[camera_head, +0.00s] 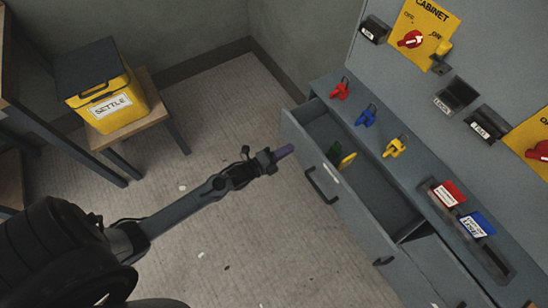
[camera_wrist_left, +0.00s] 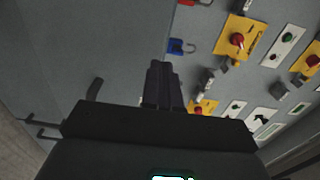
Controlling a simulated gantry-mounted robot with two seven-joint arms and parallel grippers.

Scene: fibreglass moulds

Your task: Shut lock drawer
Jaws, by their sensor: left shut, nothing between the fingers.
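The lock drawer (camera_head: 299,139) stands pulled out of the grey cabinet in the head view. Its black handle (camera_head: 321,187) is on the front face. My left gripper (camera_head: 285,151), with purple fingertips, is shut and empty. My right gripper is not in view.
Red (camera_head: 340,90), blue (camera_head: 366,116) and yellow (camera_head: 395,147) padlocks sit on the cabinet ledge. A yellow box (camera_head: 122,106) with a black lid stands on a small table at left. The floor (camera_head: 215,130) between table and drawer is mostly clear.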

